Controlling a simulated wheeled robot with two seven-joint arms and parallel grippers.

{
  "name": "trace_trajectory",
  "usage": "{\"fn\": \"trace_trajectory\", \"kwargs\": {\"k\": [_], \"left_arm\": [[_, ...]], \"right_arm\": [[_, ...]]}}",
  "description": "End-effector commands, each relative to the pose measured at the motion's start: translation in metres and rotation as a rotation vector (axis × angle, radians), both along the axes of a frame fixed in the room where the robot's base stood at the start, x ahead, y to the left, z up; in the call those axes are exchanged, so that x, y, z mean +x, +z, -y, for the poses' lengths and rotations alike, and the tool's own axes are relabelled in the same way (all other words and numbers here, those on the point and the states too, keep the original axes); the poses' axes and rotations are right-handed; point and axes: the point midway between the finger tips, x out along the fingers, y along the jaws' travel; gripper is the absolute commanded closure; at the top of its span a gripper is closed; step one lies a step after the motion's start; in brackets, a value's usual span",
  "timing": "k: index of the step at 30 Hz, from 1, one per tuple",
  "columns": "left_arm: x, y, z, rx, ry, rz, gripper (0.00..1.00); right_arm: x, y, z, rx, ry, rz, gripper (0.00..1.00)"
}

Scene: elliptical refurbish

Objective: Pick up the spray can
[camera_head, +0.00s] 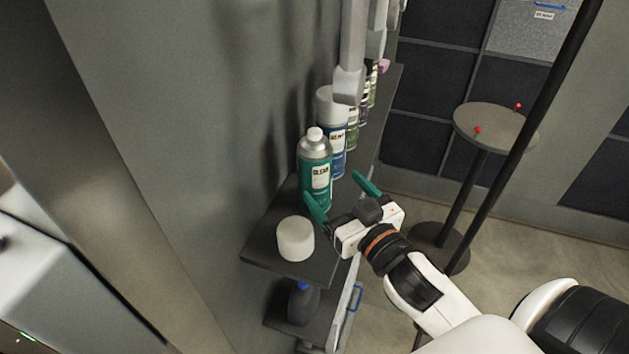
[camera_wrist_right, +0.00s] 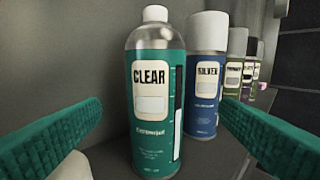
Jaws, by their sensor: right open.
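A teal spray can labelled CLEAR (camera_head: 314,172), with a silver shoulder and white cap, stands upright on the dark shelf (camera_head: 262,247). It fills the middle of the right wrist view (camera_wrist_right: 153,95). A blue can with a white cap (camera_head: 334,130) stands just behind it, and shows to its right in the wrist view (camera_wrist_right: 203,80). My right gripper (camera_head: 341,190) is open, its teal fingers pointing at the CLEAR can. In the wrist view the can lies between the two fingers (camera_wrist_right: 162,125), apparently untouched. My left gripper is not in view.
A white round object (camera_head: 295,238) stands near the shelf's front end. Several smaller cans (camera_head: 362,105) line the shelf behind the blue one. A wall borders the shelf on the left. A round stand (camera_head: 490,125) with red pieces is to the right.

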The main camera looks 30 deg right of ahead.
Motion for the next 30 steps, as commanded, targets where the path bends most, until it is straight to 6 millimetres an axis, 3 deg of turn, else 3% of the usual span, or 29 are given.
{"fn": "trace_trajectory", "kwargs": {"k": [2, 5, 14, 21, 29, 30], "left_arm": [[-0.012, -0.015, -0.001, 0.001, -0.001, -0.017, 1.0], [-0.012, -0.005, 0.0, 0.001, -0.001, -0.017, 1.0], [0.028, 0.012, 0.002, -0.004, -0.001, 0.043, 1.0], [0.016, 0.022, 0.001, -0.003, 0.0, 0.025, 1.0], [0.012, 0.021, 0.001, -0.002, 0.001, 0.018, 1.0], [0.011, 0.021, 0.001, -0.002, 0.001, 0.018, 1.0]], "right_arm": [[0.01, -0.004, -0.001, -0.004, 0.003, 0.006, 0.15], [0.023, 0.002, 0.0, -0.003, 0.0, 0.0, 0.15], [0.049, 0.005, -0.004, -0.003, 0.0, -0.002, 0.15], [0.08, 0.002, -0.006, -0.002, 0.0, -0.002, 0.15], [0.083, 0.0, -0.007, -0.001, 0.001, -0.003, 0.15], [0.083, 0.0, -0.007, -0.001, 0.001, -0.003, 0.2]]}}
